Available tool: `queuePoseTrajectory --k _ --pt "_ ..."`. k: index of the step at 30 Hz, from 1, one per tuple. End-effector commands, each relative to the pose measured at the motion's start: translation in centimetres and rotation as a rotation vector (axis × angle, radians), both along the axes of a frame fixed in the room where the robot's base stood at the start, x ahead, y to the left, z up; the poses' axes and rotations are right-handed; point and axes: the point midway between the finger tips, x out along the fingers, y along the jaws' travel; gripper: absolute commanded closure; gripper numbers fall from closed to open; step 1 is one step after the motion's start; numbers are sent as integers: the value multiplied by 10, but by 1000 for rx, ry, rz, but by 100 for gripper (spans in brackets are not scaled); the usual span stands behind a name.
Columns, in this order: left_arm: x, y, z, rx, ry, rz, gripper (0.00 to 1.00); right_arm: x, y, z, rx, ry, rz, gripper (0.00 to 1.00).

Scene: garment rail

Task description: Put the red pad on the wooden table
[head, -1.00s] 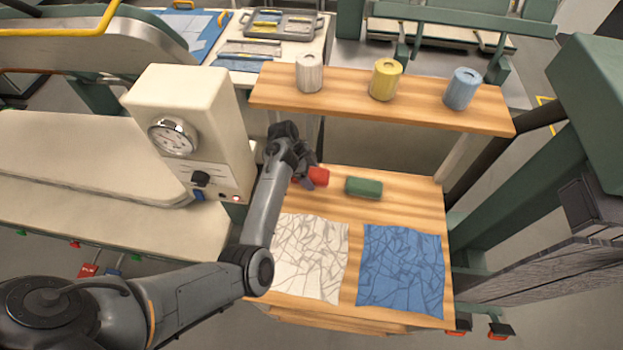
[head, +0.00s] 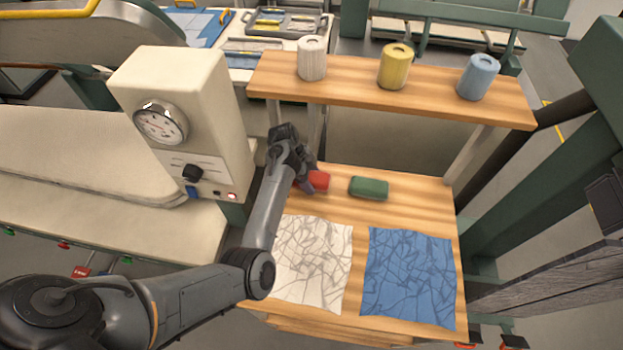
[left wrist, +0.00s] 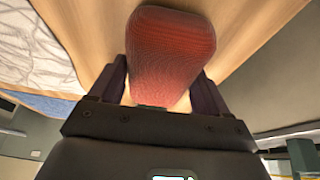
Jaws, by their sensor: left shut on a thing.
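The red pad (head: 319,181) is at the back left of the wooden table (head: 420,212), partly hidden by my left gripper in the head view. My left gripper (head: 305,180) is shut on it. In the left wrist view the red pad (left wrist: 172,50) sits between the two dark fingers of my left gripper (left wrist: 160,88), with the wood behind it. I cannot tell whether the pad touches the table top. My right gripper is not in view.
A green pad (head: 369,188) lies right of the red one. A white cloth (head: 312,262) and a blue cloth (head: 408,272) lie at the front. A raised shelf (head: 350,85) with white, yellow and blue rolls stands behind. A cream gauge box (head: 185,130) stands left.

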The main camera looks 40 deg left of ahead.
Motion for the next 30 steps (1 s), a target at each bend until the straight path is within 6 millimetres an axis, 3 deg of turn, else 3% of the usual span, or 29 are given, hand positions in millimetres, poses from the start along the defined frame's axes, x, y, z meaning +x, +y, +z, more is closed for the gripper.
queuePoseTrajectory --k 7,8,12,23,30 --pt "0 0 -2 0 0 -1 59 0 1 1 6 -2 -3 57" --pt "0 0 -3 0 0 -1 22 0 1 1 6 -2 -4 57" --pt "0 0 -2 0 0 -1 0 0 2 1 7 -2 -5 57" --pt "0 1 4 1 -2 1 0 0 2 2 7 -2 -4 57" --pt "-6 12 34 2 -3 1 0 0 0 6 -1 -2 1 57"
